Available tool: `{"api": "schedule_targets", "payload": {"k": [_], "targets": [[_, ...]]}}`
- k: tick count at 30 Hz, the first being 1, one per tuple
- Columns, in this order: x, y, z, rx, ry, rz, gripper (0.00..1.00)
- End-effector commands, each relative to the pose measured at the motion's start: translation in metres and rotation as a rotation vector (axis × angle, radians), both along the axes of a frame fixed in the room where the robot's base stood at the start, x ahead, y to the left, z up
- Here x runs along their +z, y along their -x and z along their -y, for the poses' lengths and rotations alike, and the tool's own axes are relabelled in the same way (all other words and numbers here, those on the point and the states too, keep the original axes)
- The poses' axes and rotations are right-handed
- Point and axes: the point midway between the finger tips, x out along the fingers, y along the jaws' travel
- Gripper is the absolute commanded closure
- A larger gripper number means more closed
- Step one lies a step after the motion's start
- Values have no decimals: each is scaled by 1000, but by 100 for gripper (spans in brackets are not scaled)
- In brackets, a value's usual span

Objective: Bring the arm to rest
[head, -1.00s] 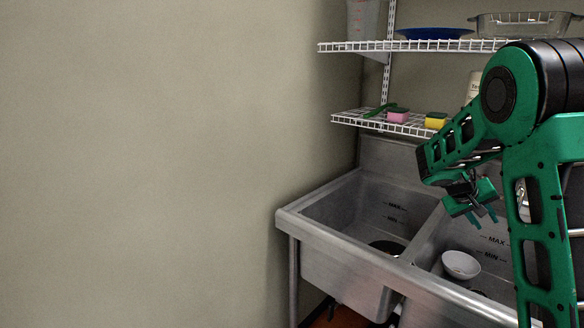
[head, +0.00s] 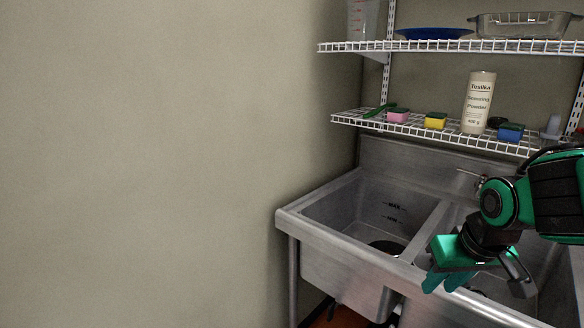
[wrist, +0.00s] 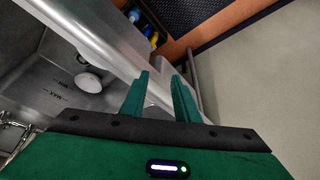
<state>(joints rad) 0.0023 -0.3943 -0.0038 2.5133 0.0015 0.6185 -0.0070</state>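My gripper (head: 443,284) is at the lower right of the head view, over the front rim of the metal sink (head: 335,247). In the wrist view its two green fingers (wrist: 161,76) stand apart with nothing held between them. My arm is folded and enters from the right edge. A white bowl (wrist: 88,82) lies in a sink basin in the wrist view; in the head view my gripper and arm hide it.
Above the sink a lower wire shelf (head: 348,120) holds a pink sponge (head: 397,116), a yellow sponge (head: 435,122), a blue sponge (head: 510,133) and a scouring powder can (head: 478,102). An upper shelf holds a blue plate (head: 433,33) and a glass dish (head: 524,25). The left wall is bare.

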Motion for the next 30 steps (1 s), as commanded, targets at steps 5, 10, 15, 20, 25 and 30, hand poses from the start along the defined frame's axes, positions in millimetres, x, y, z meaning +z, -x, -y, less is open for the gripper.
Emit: {"api": "schedule_targets", "payload": {"k": [5, 10, 15, 20, 25, 30], "targets": [[-8, 49, 53, -181, -12, -122, 72], [-15, 110, 93, -375, -53, -258, 72], [-18, 157, 109, -515, -104, -362, 72], [-19, 170, 111, -550, -120, -390, 72], [-19, 170, 111, -550, -120, -391, 72], [-19, 170, 111, -550, -120, -391, 72]]}}
